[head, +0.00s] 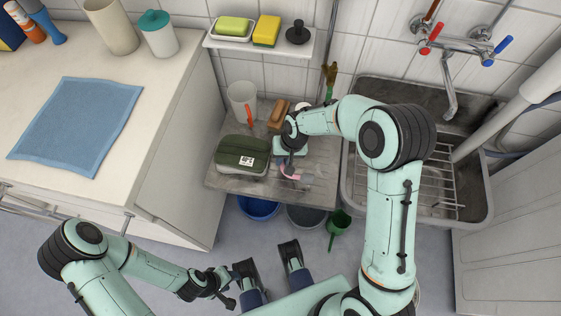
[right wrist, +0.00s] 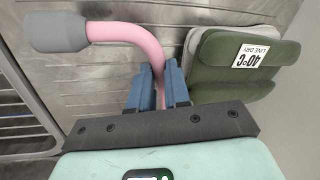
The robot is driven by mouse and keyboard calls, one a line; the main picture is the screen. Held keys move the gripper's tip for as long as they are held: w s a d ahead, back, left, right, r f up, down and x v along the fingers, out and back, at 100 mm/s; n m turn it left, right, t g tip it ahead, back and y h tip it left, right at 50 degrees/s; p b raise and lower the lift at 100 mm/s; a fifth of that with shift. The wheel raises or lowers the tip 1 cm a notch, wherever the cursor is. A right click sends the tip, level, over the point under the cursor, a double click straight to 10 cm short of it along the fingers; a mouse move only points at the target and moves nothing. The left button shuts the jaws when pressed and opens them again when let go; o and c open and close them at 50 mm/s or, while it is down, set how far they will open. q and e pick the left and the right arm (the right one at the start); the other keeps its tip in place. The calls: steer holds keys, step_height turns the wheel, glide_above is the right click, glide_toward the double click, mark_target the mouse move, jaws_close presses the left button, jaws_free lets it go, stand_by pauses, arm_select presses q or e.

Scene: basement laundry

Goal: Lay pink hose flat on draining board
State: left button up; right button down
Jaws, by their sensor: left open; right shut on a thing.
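The pink hose (head: 290,174) is between the blue fingers of my right gripper (right wrist: 160,85), which is shut on it. In the right wrist view the hose (right wrist: 135,35) bends to the left and ends in a grey cuff (right wrist: 57,31). The hose is over the grey draining board (head: 232,183), which also shows in the right wrist view (right wrist: 105,80). I cannot tell whether the hose touches the board. Its lower part is hidden by the gripper. My left gripper (head: 230,285) is open and empty, low over the floor, away from the board.
A folded green cloth bundle (head: 242,153) with a white label lies just beside the hose. A white jug (head: 242,100) and brown brush (head: 279,114) stand behind. The sink (head: 480,195) with a wire rack is at right. Blue (head: 257,208) and grey buckets are below the board's front edge.

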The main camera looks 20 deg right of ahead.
steer(key=shift+f+b, duration=0.35)
steer(key=shift+f, duration=1.85)
steer(key=shift+f, duration=0.2)
steer(key=c, duration=1.1)
jaws_free()
steer(key=shift+r, duration=0.1)
steer(key=shift+r, duration=0.1)
step_height(320, 180, up, 12)
steer(key=s+d+p, duration=0.1)
steer(key=d+p, duration=0.1)
